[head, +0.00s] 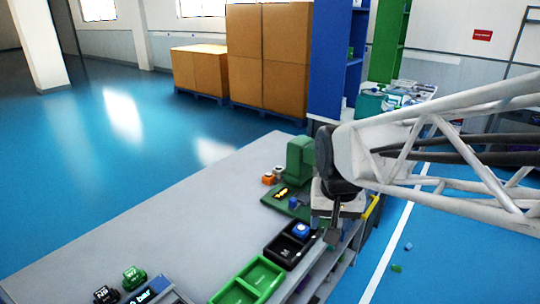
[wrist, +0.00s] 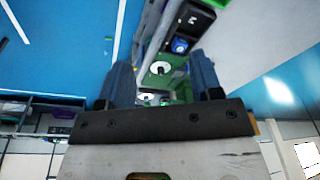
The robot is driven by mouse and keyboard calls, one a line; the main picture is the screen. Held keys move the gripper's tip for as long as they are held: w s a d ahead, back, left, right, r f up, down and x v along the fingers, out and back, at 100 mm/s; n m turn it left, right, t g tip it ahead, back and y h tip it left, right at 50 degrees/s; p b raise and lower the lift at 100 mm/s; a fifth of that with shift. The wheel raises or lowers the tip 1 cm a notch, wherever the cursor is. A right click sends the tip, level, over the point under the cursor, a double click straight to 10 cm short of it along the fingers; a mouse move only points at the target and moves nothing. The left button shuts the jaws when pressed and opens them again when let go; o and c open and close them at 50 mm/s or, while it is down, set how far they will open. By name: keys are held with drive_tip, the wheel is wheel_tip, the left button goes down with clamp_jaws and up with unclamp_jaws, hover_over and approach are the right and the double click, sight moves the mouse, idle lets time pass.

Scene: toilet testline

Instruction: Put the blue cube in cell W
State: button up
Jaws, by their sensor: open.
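A blue block (head: 301,230) sits in the far cell of the black two-cell tray (head: 270,250) on the grey table. It also shows in the wrist view (wrist: 181,45). The tray's near cell has a pale letter that is too small to read surely. A smaller blue piece (head: 294,202) is on the green base by the green machine; I cannot tell which blue piece is the task's cube. My gripper (head: 333,236) points down above the table's right edge, right of the tray. In the wrist view its fingers (wrist: 160,80) are apart, with nothing seen held.
The green machine (head: 300,158) stands beyond the tray, with small orange pieces (head: 270,178) to its left. A green tray (head: 250,282) lies nearer. Black and green blocks (head: 133,277) are at the front left.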

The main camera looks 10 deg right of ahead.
drive_tip(key=s+n, duration=0.2)
drive_tip(key=s, duration=0.8)
drive_tip(key=shift+s+a+r+t, duration=0.15)
drive_tip(key=shift+s+r+t, duration=0.1)
drive_tip(key=shift+r+t, duration=0.05)
idle(0.7)
